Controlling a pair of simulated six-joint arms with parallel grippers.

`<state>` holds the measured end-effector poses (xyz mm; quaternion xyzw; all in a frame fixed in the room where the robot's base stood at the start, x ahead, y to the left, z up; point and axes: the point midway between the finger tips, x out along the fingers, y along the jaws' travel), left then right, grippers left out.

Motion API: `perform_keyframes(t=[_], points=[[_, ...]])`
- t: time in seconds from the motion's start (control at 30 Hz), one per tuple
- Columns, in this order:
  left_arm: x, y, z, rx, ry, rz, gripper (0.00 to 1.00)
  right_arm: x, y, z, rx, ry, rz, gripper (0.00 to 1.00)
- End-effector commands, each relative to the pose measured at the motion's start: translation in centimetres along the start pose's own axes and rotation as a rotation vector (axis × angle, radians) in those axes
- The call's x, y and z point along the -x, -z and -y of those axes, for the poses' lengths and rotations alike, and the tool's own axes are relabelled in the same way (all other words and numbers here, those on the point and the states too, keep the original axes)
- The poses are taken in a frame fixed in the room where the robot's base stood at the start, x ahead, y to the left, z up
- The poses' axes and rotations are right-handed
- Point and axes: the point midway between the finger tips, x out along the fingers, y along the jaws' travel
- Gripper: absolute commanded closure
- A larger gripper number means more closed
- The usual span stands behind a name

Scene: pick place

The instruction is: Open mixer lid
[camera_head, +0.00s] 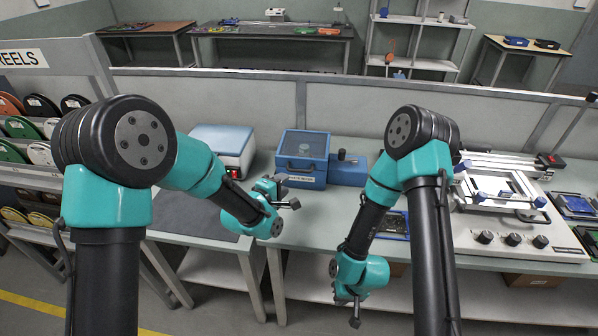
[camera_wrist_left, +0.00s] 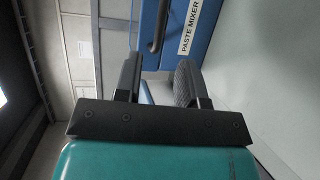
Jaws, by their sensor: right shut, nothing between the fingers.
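The blue paste mixer (camera_head: 307,176) stands on the bench, its lid (camera_head: 303,146) with a clear window facing up and looking closed. In the left wrist view the mixer's front shows a "PASTE MIXER" label (camera_wrist_left: 190,27) and a dark curved handle (camera_wrist_left: 161,28). My left gripper (camera_head: 288,191) is at the front left of the mixer; in its wrist view the two fingers (camera_wrist_left: 160,78) are apart, with the handle just beyond the fingertips. My right gripper (camera_head: 354,309) is shut and empty, hanging low at the bench's front edge.
A white and blue device (camera_head: 222,142) stands left of the mixer, behind a dark mat (camera_head: 195,211). A large white machine with knobs (camera_head: 511,240) fills the right bench. A low partition (camera_head: 240,97) runs behind. Reels stand in a rack at far left.

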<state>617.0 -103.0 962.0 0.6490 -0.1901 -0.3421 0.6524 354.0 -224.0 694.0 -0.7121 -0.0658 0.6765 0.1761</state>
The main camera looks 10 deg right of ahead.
Motion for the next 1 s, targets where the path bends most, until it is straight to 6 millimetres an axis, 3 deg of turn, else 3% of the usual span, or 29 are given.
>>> perform_keyframes(t=[0.5, 0.7, 1.0], points=[[-8.6, -0.1, 0.1, 0.000, -0.001, 0.001, 0.63, 0.0, 0.0, 0.0, 0.000, 0.000, 0.000, 1.00], [-10.1, 0.0, 0.1, 0.000, 0.000, 0.001, 0.63, 0.0, 0.0, 0.0, 0.000, 0.000, 0.000, 1.00], [-10.2, 0.0, 0.0, 0.000, 0.000, 0.000, 0.63, 0.0, 0.0, 0.0, 0.000, 0.000, 0.000, 1.00]])
